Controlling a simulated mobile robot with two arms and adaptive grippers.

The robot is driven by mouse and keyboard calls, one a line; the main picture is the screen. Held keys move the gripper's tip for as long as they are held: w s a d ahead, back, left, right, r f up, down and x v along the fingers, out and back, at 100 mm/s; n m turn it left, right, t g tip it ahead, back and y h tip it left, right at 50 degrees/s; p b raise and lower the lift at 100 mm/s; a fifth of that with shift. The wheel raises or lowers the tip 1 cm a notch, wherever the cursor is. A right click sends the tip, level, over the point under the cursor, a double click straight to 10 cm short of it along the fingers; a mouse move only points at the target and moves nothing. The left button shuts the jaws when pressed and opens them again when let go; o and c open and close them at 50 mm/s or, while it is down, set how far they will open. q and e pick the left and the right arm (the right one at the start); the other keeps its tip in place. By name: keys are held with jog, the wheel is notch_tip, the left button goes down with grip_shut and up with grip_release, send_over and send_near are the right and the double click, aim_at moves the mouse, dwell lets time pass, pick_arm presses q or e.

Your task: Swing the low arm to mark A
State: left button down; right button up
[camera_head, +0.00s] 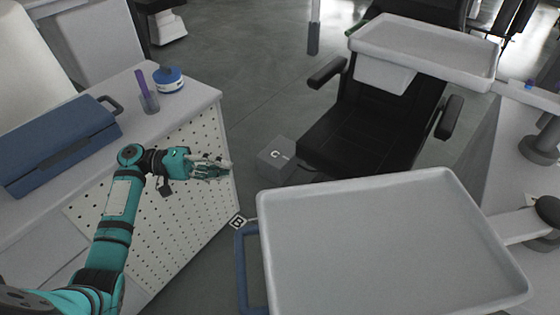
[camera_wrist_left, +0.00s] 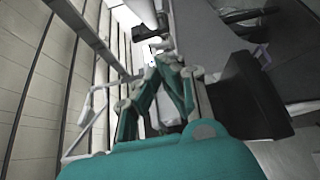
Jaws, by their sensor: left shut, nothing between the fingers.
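A large white tray (camera_head: 375,250) sits in the lower right of the head view, on a white low arm (camera_head: 515,226) that comes from a dark joint (camera_head: 546,210) at the right edge. A blue handle (camera_head: 241,268) is on the tray's left side. A tag B (camera_head: 238,222) is by the tray's left corner, and a grey block marked C (camera_head: 276,156) stands beyond it. No mark A shows. My left gripper (camera_head: 222,168) is shut and empty, left of the tray and apart from the handle. It also shows in the left wrist view (camera_wrist_left: 168,52). My right gripper is out of view.
A smaller tray (camera_head: 425,45) on a higher arm is at the back right, over a black chair (camera_head: 365,125). A counter at left holds a blue case (camera_head: 60,145), a cup (camera_head: 149,102) and a blue-white round item (camera_head: 168,80).

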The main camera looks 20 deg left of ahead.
pick_arm(q)
jog(key=s+d+r+p, duration=0.1)
jog(key=d+p, duration=0.4)
jog(key=d, duration=0.6)
jog(key=shift+s+d+r+m+g+p, duration=0.3)
jog(key=shift+s+r+m, duration=0.1)
jog(key=shift+s, duration=0.2)
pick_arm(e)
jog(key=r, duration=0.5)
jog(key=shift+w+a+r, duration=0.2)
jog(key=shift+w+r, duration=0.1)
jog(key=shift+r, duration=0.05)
pick_arm(q)
jog(key=shift+s, duration=0.1)
